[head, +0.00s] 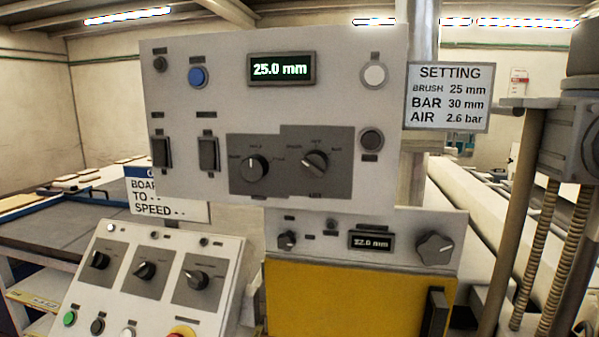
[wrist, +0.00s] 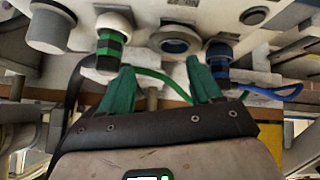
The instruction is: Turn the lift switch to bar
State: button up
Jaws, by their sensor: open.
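The lift switch (head: 314,163) is a dark rotary knob on the right half of a grey plate on the upper white panel (head: 220,110). Small labels arc above it; the right one seems to read BAR. Its ridge is slanted, but I cannot surely tell which label it points to. The display (head: 281,69) above reads 25.0 mm. My gripper (wrist: 160,65) shows only in the wrist view, with two green fingers apart and nothing between them. It is near a white surface with plugs, and the lift switch is not recognisable there.
A similar knob (head: 254,168) sits left of the switch. A setting sign (head: 447,97) stands to the right. A sloped console (head: 150,285) and a yellow cabinet (head: 350,300) lie below. Green-banded (wrist: 110,45) and blue-banded (wrist: 218,55) plugs with cables are close to my fingers.

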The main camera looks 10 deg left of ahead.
jog(key=w+a+r+n+t, duration=0.25)
jog(key=w+a+r, duration=0.4)
jog(key=r, duration=0.35)
jog(key=n+t+y, duration=0.4)
jog(key=n+t, duration=0.2)
jog(key=t, duration=0.4)
send_near(314, 174)
jog(key=p+x, duration=0.2)
jog(key=x, duration=0.7)
jog(key=shift+w+r, duration=0.15)
jog(key=shift+w, duration=0.1)
jog(key=c, duration=1)
